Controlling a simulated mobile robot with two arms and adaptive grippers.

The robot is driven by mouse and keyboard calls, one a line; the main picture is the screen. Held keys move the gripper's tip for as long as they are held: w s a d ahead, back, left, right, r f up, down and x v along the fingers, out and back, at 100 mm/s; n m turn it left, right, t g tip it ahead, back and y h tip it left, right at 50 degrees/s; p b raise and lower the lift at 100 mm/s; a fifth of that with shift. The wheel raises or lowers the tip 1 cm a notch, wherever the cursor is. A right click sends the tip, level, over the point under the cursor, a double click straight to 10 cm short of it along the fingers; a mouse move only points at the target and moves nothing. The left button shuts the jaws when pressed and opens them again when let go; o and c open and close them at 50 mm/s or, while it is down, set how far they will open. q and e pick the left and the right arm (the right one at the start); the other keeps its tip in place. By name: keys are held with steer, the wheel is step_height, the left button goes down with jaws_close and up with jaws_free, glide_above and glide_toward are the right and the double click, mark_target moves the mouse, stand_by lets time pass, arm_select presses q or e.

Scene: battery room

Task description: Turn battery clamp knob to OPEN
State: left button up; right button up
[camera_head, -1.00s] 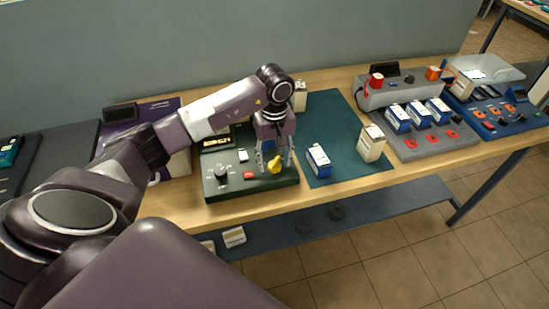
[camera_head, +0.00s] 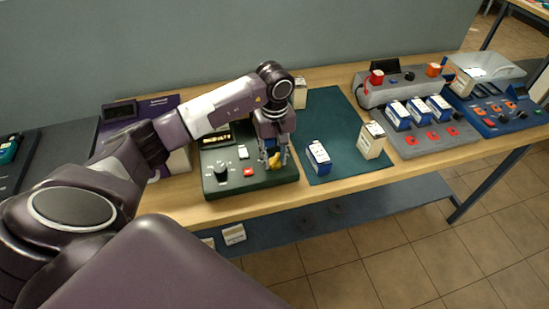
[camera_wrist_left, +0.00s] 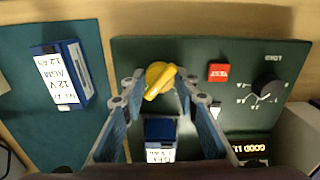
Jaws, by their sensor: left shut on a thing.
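The yellow clamp knob (camera_head: 274,160) is at the front right of a dark green battery tester (camera_head: 225,187). My left gripper (camera_head: 275,157) points down over it, shut on the knob, with one finger on each side. In the left wrist view the knob (camera_wrist_left: 159,79) sits between the fingertips (camera_wrist_left: 160,84), its bar slanted. The fingers hide part of the knob in the head view. A blue and white battery (camera_wrist_left: 160,133) sits in the tester behind the knob. I cannot read an OPEN mark. My right gripper is not in view.
The tester also has a red TEST button (camera_wrist_left: 219,72), a black dial (camera_wrist_left: 268,88) and a display (camera_wrist_left: 250,147) reading GOOD. A blue and white battery (camera_head: 318,158) and a cream battery (camera_head: 371,140) stand on the teal mat (camera_head: 333,118) to the right.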

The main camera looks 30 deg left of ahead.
arm_select(q)
steer(key=n+b, duration=0.2)
steer(key=n, duration=0.1)
steer(key=shift+f+n+b, duration=0.15)
steer(key=shift+n+b, duration=0.15)
steer(key=shift+b, duration=0.05)
steer(key=n+b, duration=0.2)
steer(key=n, duration=0.2)
steer(key=shift+n, duration=0.3)
steer(key=n+b, duration=0.2)
steer(key=n, duration=0.2)
steer(key=shift+n, duration=0.3)
steer(key=n+b, duration=0.1)
steer(key=n, duration=0.3)
steer(key=shift+n, duration=0.3)
steer(key=shift+r, duration=0.2)
steer(key=o, duration=1.1)
steer(key=shift+o, duration=0.2)
